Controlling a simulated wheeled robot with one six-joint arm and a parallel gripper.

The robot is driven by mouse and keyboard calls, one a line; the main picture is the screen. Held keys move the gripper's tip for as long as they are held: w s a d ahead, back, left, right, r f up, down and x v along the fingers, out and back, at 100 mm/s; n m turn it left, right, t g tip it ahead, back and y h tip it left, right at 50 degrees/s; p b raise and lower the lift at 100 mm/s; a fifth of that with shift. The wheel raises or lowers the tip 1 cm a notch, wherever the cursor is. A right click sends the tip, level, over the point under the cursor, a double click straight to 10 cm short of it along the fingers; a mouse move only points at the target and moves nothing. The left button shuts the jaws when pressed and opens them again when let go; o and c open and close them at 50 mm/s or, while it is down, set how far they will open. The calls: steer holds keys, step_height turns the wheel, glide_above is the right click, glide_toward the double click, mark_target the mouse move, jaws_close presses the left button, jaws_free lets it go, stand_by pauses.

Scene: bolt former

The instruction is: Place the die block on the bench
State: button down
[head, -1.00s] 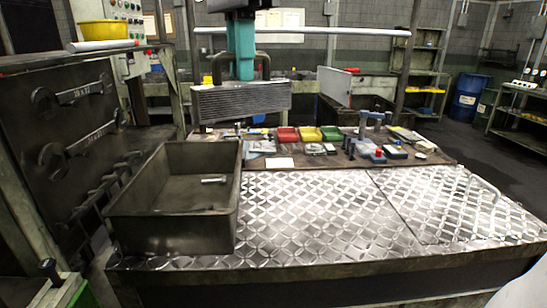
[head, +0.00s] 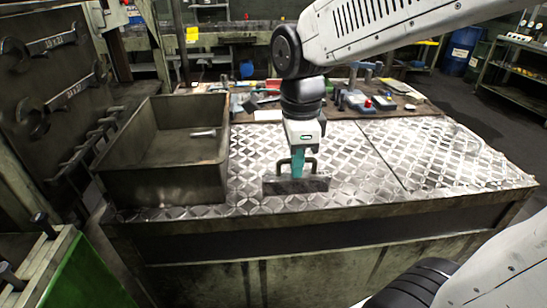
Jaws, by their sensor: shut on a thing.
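The die block (head: 296,187) is a dark, flat-faced metal block with a dark loop handle on top. It is level and sits low at the front middle of the bench (head: 255,192), whose top is patterned metal plate. I cannot tell whether its underside touches the plate or is slightly above it. My gripper (head: 298,165), with teal fingers, points straight down and is shut on the die block at its handle. The fingertips are partly hidden by the handle.
A deep metal tray (head: 165,185) with a small metal piece in it stands at the bench's left end. Tools and small bins lie on a board (head: 415,108) along the back. The plate to the right is clear. The front edge is close to the block.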

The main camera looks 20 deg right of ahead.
steer(key=shift+w+f, duration=0.8)
steer(key=shift+w, duration=1.7)
steer(key=shift+w+f, duration=0.75)
steer(key=shift+w, duration=1.8)
steer(key=shift+w+f, duration=0.8)
steer(key=shift+w, duration=1.7)
steer(key=shift+f, duration=0.1)
steer(key=c, duration=1.7)
jaws_free()
steer(key=shift+f, duration=0.1)
steer(key=shift+o, duration=1)
